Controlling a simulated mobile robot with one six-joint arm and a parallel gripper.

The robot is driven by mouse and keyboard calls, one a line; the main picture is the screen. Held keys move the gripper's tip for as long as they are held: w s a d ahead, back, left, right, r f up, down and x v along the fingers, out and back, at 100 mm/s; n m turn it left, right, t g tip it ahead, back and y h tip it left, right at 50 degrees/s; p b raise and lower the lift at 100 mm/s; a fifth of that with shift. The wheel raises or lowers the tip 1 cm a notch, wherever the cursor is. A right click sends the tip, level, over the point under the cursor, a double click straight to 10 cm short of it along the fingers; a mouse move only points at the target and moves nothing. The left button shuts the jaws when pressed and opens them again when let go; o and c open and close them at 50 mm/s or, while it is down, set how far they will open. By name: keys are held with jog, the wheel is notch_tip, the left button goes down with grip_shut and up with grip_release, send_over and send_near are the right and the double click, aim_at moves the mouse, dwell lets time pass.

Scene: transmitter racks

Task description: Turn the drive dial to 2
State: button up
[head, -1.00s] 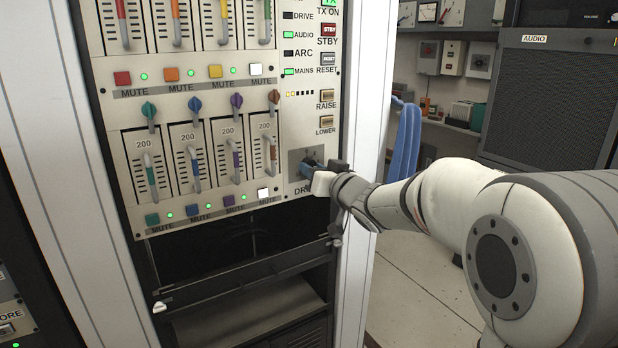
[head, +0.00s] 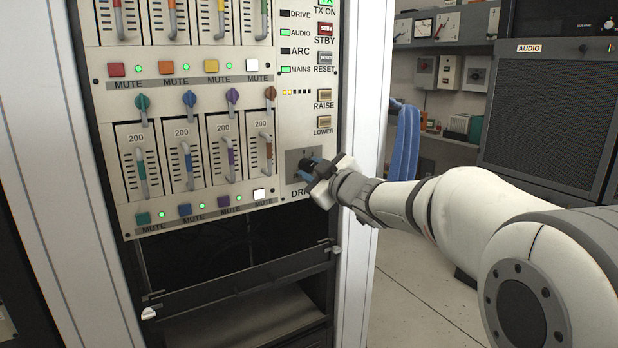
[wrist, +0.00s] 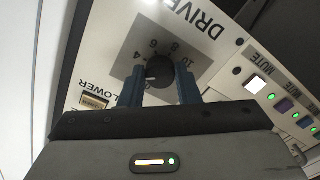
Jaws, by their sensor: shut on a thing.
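The drive dial (head: 305,165) is a dark round knob on a grey plate at the panel's lower right. In the wrist view the dial (wrist: 159,71) lies between the two blue fingers of my gripper (wrist: 160,80), which is shut on it. A white mark on the dial points left, just below the 4. The 4, 6, 8 and 10 can be read; the 2 cannot be seen, with the left finger covering that side. In the head view my gripper (head: 313,169) covers part of the dial and its DRIVE label.
The LOWER button (head: 323,122) and RAISE button (head: 324,95) sit just above the dial. Mute buttons and coloured faders (head: 230,160) fill the panel to the left. An open dark bay (head: 215,255) lies below. Blue cloth (head: 407,140) hangs at the right.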

jog(key=shift+a+r+n, duration=0.1)
jog(key=shift+r+n, duration=0.25)
jog(key=shift+n, duration=0.35)
jog(key=shift+n+b, duration=0.3)
jog(key=shift+b, duration=0.05)
jog(key=o, duration=0.6)
jog(key=shift+s, duration=0.1)
jog(key=shift+c, duration=0.2)
jog(key=shift+o, duration=0.8)
jog(key=shift+s+a, duration=0.1)
jog(key=shift+o, duration=1.2)
jog(key=shift+f, duration=0.15)
